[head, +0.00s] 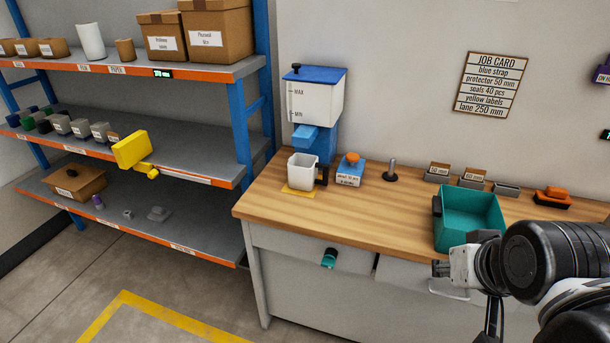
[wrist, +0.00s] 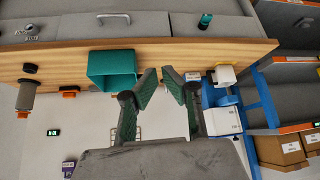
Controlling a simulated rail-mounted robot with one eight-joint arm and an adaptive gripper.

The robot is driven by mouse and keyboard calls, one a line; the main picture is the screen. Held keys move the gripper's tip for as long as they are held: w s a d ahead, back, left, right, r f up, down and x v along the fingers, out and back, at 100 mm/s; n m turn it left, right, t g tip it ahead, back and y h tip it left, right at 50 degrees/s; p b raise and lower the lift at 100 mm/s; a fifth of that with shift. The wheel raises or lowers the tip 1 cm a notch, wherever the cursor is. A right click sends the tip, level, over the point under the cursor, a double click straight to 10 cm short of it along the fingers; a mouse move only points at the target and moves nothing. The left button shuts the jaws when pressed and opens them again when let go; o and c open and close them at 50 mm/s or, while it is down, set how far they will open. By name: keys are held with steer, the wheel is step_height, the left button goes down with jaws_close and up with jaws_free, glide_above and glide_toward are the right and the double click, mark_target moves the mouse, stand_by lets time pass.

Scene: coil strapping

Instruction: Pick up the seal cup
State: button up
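The seal cup, seemingly the white cup (head: 303,172) with a dark handle on its right, stands upright on a yellow pad (head: 299,191) under the spout of the blue and white dispenser (head: 314,100). In the wrist view, which is upside down, the cup (wrist: 225,76) shows beyond the right finger, near the dispenser (wrist: 222,121). My gripper (wrist: 159,76) is open and empty, with a gap between its green-padded fingers. In the head view my arm is at the lower right, in front of the bench and well right of the cup.
A teal bin (head: 468,219) stands on the bench near my arm. A labelled box with an orange knob (head: 350,171) stands just right of the cup, then a metal post (head: 391,169). Small trays (head: 472,178) line the back. A shelf rack (head: 130,66) stands left.

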steer(key=o, duration=1.9)
